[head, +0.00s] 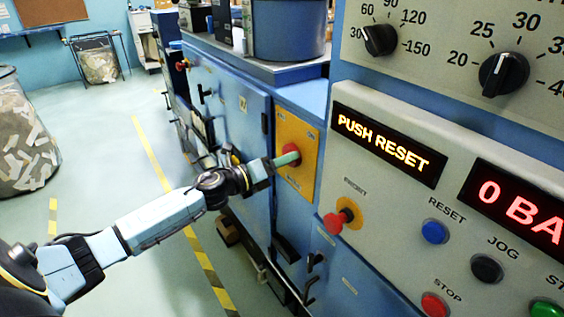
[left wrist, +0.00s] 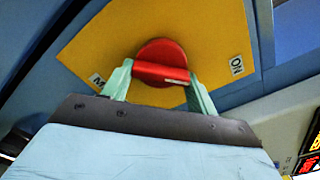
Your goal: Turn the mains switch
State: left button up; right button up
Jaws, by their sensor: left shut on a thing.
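The mains switch (head: 291,154) is a red rotary knob on a yellow plate (head: 292,182) on the blue cabinet front. In the left wrist view the red knob (left wrist: 160,55) has a raised bar lying nearly level, with a slight tilt. An "ON" label (left wrist: 237,64) is on the plate to the right; another label at the left is partly covered by a finger. My left gripper (head: 284,160) reaches the knob. In the left wrist view its green fingers (left wrist: 160,76) are shut on the two ends of the bar. My right gripper is not in view.
A grey control panel (head: 400,200) stands to the right, with a display reading "PUSH RESET" (head: 384,144), a red emergency knob (head: 338,221), a blue reset button (head: 434,231) and dials above. Open floor with yellow lines lies to the left, with a waste bin (head: 24,135).

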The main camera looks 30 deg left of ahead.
pick_arm(q)
jog(key=o, duration=1)
jog(key=b+v, duration=0.1)
jog(key=v, duration=1.2)
jog(key=shift+s, duration=0.2)
jog(key=shift+a+f, duration=0.1)
